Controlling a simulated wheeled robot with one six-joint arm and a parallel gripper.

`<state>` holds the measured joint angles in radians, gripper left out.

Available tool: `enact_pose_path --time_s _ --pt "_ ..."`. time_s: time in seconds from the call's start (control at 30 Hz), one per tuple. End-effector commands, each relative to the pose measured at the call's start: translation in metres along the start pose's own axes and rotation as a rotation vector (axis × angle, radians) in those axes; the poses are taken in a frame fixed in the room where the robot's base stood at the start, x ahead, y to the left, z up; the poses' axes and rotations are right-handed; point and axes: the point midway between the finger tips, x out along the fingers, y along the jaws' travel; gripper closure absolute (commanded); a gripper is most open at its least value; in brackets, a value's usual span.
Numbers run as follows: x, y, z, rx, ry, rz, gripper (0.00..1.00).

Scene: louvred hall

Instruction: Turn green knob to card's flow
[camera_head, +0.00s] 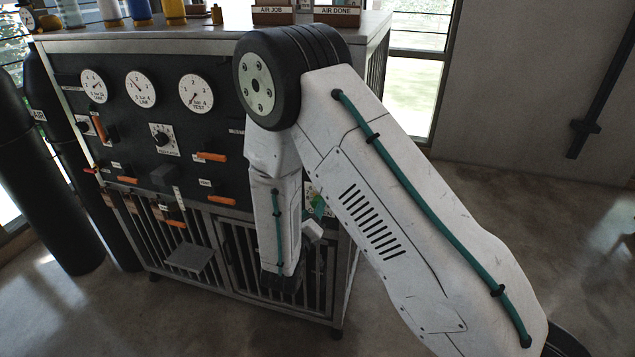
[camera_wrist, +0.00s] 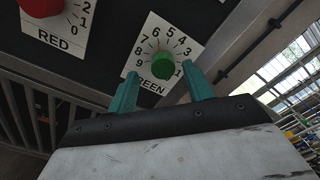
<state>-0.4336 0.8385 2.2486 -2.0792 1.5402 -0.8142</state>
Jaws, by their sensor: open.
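The green knob (camera_wrist: 163,66) sits on a white plate marked GREEN (camera_wrist: 142,84) with a ring of numbers around it. Which number it points at is not clear. My gripper (camera_wrist: 160,70) is open, with one teal finger on each side of the knob in the wrist view and a visible gap on both sides. In the head view my arm hangs in front of the panel's right part, where only a bit of green and teal shows and the knob cannot be made out. No card with a readable flow value is in view.
A red knob (camera_wrist: 42,5) on a RED plate sits left of the green one. The black panel (camera_head: 120,130) carries gauges (camera_head: 196,92) and orange-handled levers (camera_head: 211,157). AIR JOB (camera_head: 272,10) and AIR DONE (camera_head: 337,12) trays stand on top. Dark cylinders (camera_head: 50,180) stand at left.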

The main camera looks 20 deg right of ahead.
Motion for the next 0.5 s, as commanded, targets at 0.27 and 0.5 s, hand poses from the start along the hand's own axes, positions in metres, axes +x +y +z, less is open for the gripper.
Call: enact_pose_path --time_s 0.27,0.5 --pt "-0.053 0.000 0.000 0.554 -0.002 0.003 0.49" --pt "-0.068 -0.003 -0.001 0.762 -0.004 -0.002 0.49"
